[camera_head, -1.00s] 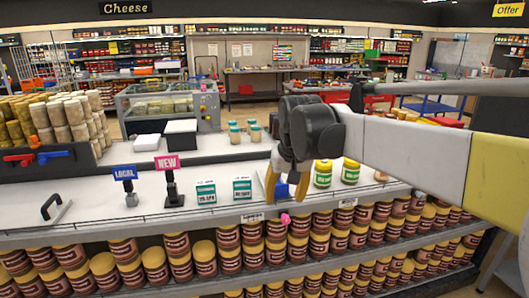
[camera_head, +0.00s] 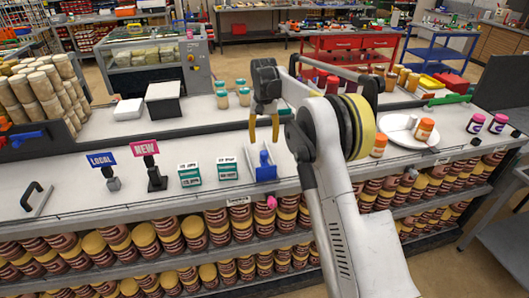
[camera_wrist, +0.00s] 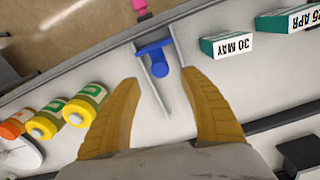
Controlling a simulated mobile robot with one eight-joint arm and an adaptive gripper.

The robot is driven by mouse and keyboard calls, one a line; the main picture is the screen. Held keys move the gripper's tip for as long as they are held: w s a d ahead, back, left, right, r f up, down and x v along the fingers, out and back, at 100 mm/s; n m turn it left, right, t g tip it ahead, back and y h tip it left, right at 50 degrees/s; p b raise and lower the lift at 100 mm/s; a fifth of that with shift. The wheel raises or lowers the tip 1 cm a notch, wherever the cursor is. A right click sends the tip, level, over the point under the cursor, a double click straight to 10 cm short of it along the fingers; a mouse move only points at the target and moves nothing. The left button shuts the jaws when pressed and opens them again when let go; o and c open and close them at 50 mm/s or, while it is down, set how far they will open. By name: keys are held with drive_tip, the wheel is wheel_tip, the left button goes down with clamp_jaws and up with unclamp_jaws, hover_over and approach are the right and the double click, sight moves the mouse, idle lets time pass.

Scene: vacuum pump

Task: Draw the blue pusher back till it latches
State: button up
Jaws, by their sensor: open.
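The blue pusher (camera_head: 265,168) stands near the front edge of the white shelf, on a narrow pale track (camera_head: 252,154). In the wrist view the blue pusher (camera_wrist: 156,58) sits between two thin grey rails, with a flat crossbar and a rounded knob. My gripper (camera_head: 264,138) has yellow fingers spread apart, pointing down behind the pusher in the head view. In the wrist view my gripper (camera_wrist: 160,80) straddles the track, with the pusher just beyond its fingertips. Nothing is between the fingers, and they appear clear of the pusher. Whether the pusher is latched cannot be told.
A pink piece (camera_head: 271,202) is at the shelf's front edge by the track. Date boxes (camera_head: 228,168) stand left of the track. A black divider (camera_head: 180,132) runs behind.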

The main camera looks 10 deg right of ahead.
sight(264, 152)
wheel_tip(264, 152, down, 8)
drive_tip(key=shift+r+b, duration=0.1)
drive_tip(key=shift+b, duration=0.3)
clamp_jaws()
drive_tip(key=shift+w+r, duration=0.1)
drive_tip(key=shift+w, duration=0.05)
